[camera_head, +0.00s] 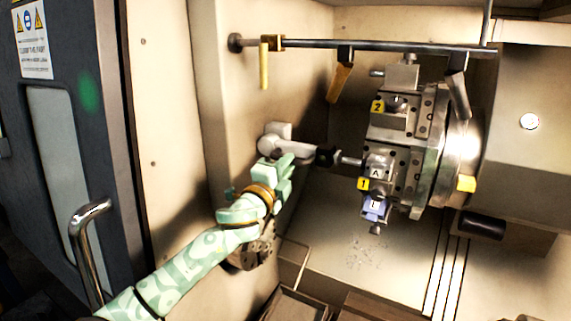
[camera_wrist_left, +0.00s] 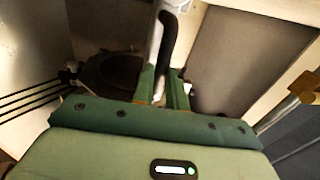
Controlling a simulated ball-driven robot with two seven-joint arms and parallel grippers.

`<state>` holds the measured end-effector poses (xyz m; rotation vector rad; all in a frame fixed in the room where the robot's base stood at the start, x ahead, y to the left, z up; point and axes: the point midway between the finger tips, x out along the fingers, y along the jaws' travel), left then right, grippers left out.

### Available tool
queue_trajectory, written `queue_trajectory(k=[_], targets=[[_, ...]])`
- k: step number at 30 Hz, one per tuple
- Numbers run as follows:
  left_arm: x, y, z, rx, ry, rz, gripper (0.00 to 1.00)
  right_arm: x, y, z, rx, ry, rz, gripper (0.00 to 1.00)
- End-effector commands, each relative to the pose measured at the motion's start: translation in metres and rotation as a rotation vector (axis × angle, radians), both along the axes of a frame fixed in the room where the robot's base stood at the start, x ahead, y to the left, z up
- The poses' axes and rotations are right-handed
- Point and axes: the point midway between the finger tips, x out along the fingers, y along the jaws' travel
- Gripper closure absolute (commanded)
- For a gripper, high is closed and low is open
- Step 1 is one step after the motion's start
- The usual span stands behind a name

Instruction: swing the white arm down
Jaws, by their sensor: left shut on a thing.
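The white arm (camera_head: 298,150) is attached at a rounded white joint on the pale wall left of the turret. It reaches right, roughly level, to a dark end piece (camera_head: 326,157) near the turret's tool. My left gripper (camera_head: 284,167), pale green, comes up from the lower left and is shut on the white arm close to its joint. In the left wrist view the white arm (camera_wrist_left: 156,40) runs down between the green fingers (camera_wrist_left: 162,88), beside a black curved part (camera_wrist_left: 174,35). The fingers partly hide the arm. My right gripper is in neither view.
The tool turret (camera_head: 400,140) with numbered yellow tags stands to the right. A metal rail (camera_head: 370,45) with hanging yellow parts crosses above. A round drilled metal part (camera_head: 254,252) is below my left gripper. The dark door (camera_head: 75,120) with a handle is at left.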

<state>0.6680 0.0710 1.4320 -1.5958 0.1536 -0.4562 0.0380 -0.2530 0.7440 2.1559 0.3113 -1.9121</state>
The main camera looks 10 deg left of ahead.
Motion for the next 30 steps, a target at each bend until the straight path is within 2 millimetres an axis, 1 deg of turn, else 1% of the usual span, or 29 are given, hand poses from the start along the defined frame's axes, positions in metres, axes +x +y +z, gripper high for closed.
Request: queue_trajectory(k=[3,17,18,20,30], targets=[[0.0,-0.0001,-0.0045,0.02,-0.004,-0.001,1.0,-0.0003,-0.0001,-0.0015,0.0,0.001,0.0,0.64],[-0.0001,-0.0001,-0.007,0.034,-0.008,0.0,1.0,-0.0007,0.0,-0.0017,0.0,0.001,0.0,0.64],[0.0,-0.0001,-0.0071,0.035,-0.007,0.0,0.8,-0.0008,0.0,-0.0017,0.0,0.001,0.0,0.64],[0.0001,0.0001,-0.0068,0.033,-0.007,0.0,0.64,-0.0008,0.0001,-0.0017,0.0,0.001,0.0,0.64],[-0.0022,0.0016,-0.0048,0.03,-0.01,0.0,0.64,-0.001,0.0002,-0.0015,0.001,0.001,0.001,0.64]])
